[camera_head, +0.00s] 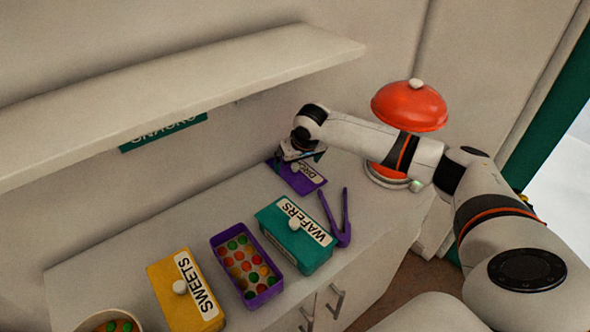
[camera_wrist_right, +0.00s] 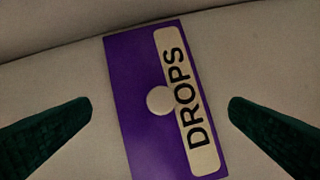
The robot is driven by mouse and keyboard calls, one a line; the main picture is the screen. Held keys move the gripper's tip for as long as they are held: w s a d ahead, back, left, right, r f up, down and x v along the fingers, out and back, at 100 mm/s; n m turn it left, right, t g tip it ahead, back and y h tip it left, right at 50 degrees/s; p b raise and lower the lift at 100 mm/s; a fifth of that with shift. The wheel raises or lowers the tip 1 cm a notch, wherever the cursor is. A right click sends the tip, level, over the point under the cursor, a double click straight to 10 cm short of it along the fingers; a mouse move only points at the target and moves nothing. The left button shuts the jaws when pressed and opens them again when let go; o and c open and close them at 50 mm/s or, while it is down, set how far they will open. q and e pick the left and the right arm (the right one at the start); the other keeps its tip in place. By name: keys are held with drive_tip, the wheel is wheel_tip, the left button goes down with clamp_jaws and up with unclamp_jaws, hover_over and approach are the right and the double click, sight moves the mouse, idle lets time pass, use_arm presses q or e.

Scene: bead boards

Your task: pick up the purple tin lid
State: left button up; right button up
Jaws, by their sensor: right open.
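The purple tin lid (camera_head: 308,186) lies flat on the counter near the wall, with a round pale knob and a label reading DROPS. In the right wrist view the lid (camera_wrist_right: 127,120) lies between my two dark fingers, with its knob near the middle. My right gripper (camera_head: 298,158) is open above the lid and hides part of it in the head view. In the wrist view both fingertips (camera_wrist_right: 160,112) are apart from the lid. The open purple tin (camera_head: 215,243) holds several red, green and orange sweets. My left gripper is not in view.
A teal WAFERS tin (camera_head: 306,263), a yellow SWEETS tin (camera_head: 167,307) and purple tongs (camera_head: 341,232) stand or lie on the counter. A red-domed object (camera_head: 409,106) stands right of the lid, close to my right arm. A shelf (camera_head: 170,98) overhangs the back left.

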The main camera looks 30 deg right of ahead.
sight(295, 169)
drive_tip(key=x, duration=0.2)
drive_tip(key=shift+w+f, duration=0.2)
drive_tip(key=shift+d+f, duration=0.1)
drive_tip(key=shift+f, duration=0.1)
drive_tip(key=c, duration=0.7)
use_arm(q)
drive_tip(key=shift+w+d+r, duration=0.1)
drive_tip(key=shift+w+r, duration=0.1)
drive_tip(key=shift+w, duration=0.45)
use_arm(e)
drive_tip(key=shift+c, duration=0.2)
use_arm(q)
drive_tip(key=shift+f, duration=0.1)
use_arm(e)
drive_tip(key=shift+r, duration=0.1)
drive_tip(key=shift+c, duration=0.5)
